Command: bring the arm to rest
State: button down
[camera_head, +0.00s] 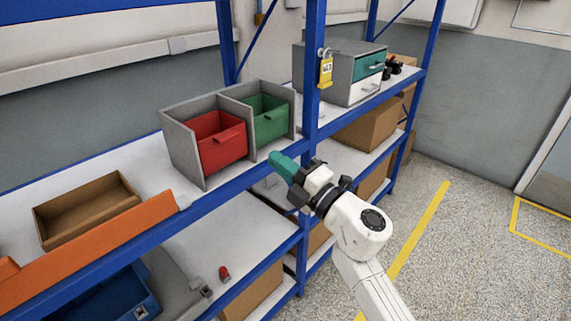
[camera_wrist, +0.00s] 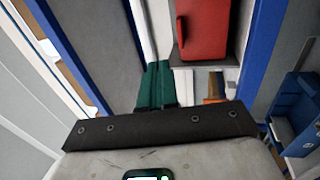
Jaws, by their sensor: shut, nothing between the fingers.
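My white arm reaches up from the bottom right in the head view. My gripper (camera_head: 278,158) has teal fingers and is held in front of the blue shelf's front edge, just right of the open-fronted grey organizer (camera_head: 181,152). In the wrist view the two teal fingers of my gripper (camera_wrist: 156,66) lie side by side, shut with nothing between them. The organizer holds a red drawer (camera_head: 220,143) and a green drawer (camera_head: 270,120). The red drawer also shows beyond the fingers in the wrist view (camera_wrist: 203,30).
A grey drawer cabinet (camera_head: 340,75) and a brown tray (camera_head: 88,212) sit on the upper shelf. A small red object (camera_head: 224,273) lies below. The floor (camera_head: 470,250) at right is clear.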

jog(key=d+f+m+t+h, duration=0.3)
jog(key=d+m+t+h, duration=0.4)
jog(key=d+m+h, duration=0.6)
jog(key=s+d+f+m+g+h, duration=0.3)
jog(key=s+d+f+m, duration=0.25)
jog(key=d+f, duration=0.2)
jog(key=s+d+f+m+g+h, duration=0.3)
jog(key=s+d+f+m, duration=0.1)
jog(key=d+f+m, duration=0.3)
jog(key=s+d+f+m+g, duration=0.1)
jog(key=s+d+f+g, duration=0.15)
jog(key=s+f, duration=0.35)
jog(key=s+d+f+m+g, duration=0.1)
jog(key=s+d+f+g, duration=0.1)
jog(key=s+f+g, duration=0.45)
jog(key=s+f+m+g+y, duration=0.1)
jog(key=s+g+y, duration=0.1)
jog(key=s, duration=1.8)
jog(key=shift+s+d+f+g+y, duration=0.3)
jog(key=shift+s+d+f+g, duration=0.1)
jog(key=shift+g, duration=0.4)
jog(key=shift+w+a+m, duration=0.1)
jog(key=shift+m, duration=0.15)
